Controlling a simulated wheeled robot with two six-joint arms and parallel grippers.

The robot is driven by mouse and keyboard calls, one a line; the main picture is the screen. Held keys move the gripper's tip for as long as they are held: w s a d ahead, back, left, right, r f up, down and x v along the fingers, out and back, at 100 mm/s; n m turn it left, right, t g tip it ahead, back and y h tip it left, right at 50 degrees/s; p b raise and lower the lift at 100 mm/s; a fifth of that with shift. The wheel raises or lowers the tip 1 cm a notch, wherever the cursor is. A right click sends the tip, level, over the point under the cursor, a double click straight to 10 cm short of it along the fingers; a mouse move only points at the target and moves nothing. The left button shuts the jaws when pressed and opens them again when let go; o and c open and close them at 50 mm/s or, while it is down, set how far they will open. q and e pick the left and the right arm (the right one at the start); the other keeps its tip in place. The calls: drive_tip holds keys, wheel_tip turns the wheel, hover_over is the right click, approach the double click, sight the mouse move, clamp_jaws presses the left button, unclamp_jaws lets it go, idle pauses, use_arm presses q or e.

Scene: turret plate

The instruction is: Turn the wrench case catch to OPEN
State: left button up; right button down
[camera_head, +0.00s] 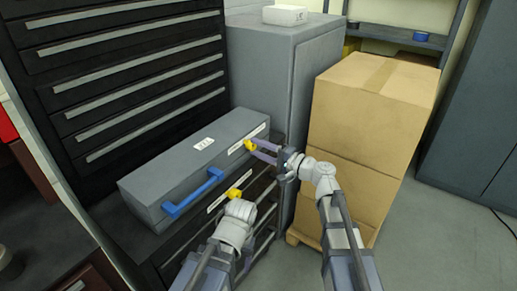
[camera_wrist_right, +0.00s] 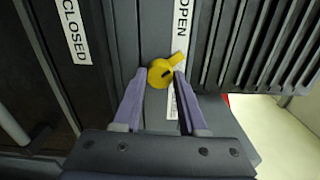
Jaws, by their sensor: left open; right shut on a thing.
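The wrench case (camera_head: 165,165) is a long grey box with a blue handle (camera_head: 190,195), lying on a dark cabinet. Its yellow catch (camera_head: 249,145) is on the front face near the right end, beside a white label. In the right wrist view the catch (camera_wrist_right: 158,77) sits between the purple fingertips, its tab pointing up and right by the OPEN label (camera_wrist_right: 182,30). The CLOSED label (camera_wrist_right: 72,30) is at left. My right gripper (camera_head: 258,150) is shut on the catch. My left gripper (camera_head: 238,208) is lower, its fingers mostly hidden by its wrist.
Another yellow piece (camera_head: 235,193) shows beside a white label below the case, near my left wrist. Stacked cardboard boxes (camera_head: 365,130) stand at right of my right arm. A grey cabinet (camera_head: 270,60) with a white box (camera_head: 285,15) is behind. Dark drawers (camera_head: 120,70) rise at left.

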drive_tip(key=shift+n, duration=0.5)
drive_tip(key=shift+c, duration=2.2)
unclamp_jaws()
drive_tip(key=v, duration=0.8)
drive_tip(key=shift+a+f, duration=0.1)
drive_tip(key=shift+a, duration=0.05)
